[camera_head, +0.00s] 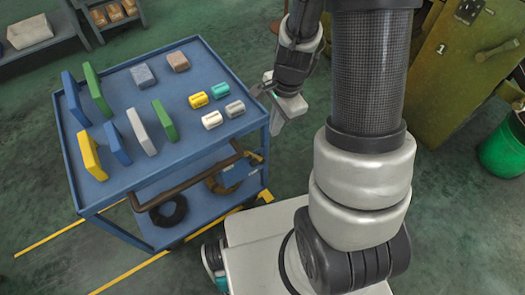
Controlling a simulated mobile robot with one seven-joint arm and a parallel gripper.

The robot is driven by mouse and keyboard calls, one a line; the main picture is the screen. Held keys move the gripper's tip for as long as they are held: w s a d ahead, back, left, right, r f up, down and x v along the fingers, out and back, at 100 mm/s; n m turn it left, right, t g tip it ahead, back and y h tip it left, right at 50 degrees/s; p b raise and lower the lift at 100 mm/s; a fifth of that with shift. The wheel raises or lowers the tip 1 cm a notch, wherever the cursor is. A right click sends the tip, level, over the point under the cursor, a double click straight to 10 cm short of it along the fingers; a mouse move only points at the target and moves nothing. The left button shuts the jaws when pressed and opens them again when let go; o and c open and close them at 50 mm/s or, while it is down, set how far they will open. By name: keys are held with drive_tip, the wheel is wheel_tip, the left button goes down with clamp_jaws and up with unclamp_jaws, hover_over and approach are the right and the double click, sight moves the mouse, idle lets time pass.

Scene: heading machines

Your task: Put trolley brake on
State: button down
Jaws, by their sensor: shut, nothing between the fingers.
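The blue trolley (140,181) stands left of my arm, with a top tray, a lower shelf and a brown push handle (190,181) along its near side. A small yellow piece (266,196) shows low at the trolley's near right corner; I cannot tell whether it is the brake pedal. My gripper (262,90) is beside the trolley's right edge, at about the height of the top tray in the picture. It is shut and empty, apart from the handle and the yellow piece. The trolley's wheels are mostly hidden under it.
Several coloured boards and blocks, such as a green board (97,90) and a yellow block (198,100), are on the top tray. A dark ring (168,211) lies on the lower shelf. A green machine (450,75) and green bucket (502,150) stand right. Yellow floor lines run below the trolley.

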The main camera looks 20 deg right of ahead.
sight(252, 165)
drive_tip(key=a+f+b, duration=0.4)
drive_tip(key=f, duration=0.8)
drive_tip(key=shift+f+b, duration=0.25)
drive_tip(key=shift+b, duration=0.05)
drive_tip(key=shift+a, duration=0.15)
drive_tip(key=a, duration=0.1)
drive_tip(key=a+f, duration=0.1)
drive_tip(key=shift+s+a+f+b, duration=0.1)
drive_tip(key=shift+s+a+b, duration=0.2)
drive_tip(key=shift+s, duration=0.1)
drive_tip(key=shift+s+a, duration=0.1)
drive_tip(key=shift+a, duration=0.2)
drive_tip(key=shift+d, duration=0.1)
